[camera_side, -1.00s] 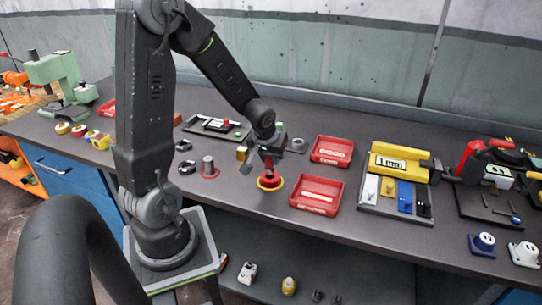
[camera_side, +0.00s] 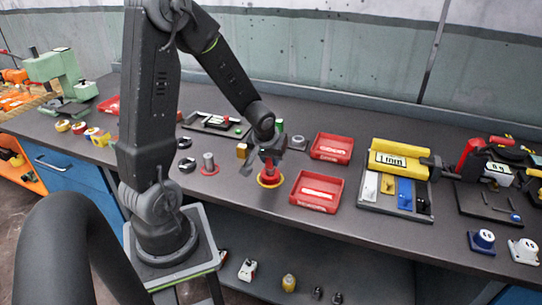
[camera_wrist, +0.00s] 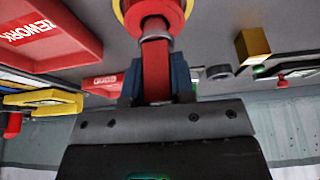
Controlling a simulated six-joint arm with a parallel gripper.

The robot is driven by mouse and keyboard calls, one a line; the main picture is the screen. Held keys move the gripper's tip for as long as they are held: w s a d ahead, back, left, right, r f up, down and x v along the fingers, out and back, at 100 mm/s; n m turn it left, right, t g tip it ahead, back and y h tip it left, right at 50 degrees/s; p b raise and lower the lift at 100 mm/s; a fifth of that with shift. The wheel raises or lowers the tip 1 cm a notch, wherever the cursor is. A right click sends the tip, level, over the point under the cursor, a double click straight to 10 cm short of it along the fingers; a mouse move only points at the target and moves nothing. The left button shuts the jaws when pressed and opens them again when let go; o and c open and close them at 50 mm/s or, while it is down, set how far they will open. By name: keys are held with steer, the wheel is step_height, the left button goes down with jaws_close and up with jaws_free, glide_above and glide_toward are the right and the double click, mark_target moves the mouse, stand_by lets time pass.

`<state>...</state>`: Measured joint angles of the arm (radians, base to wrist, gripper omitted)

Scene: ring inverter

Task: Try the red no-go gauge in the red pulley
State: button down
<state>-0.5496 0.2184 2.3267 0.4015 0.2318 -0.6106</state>
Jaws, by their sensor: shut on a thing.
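My gripper (camera_side: 267,155) is shut on the red no-go gauge and points down above the red pulley. In the wrist view the gripper (camera_wrist: 157,82) has its blue fingers either side of the gauge's red body (camera_wrist: 156,70). A grey collar or pin section shows at the gauge's far end, against the pulley. The red pulley (camera_wrist: 152,8) has a yellow rim and is cut off by the top of the wrist view. In the side view the pulley (camera_side: 270,180) sits on the bench directly below my gripper. Its bore is hidden, so I cannot tell whether the gauge tip is inside.
A red REWORK tray (camera_side: 317,207) is right of the pulley, with another red tray (camera_side: 331,147) behind it. Bench in front is clear.

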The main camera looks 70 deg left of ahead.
steer(key=shift+f, duration=0.9)
stand_by(0.4)
stand_by(0.7)
steer(key=shift+r, duration=3.5)
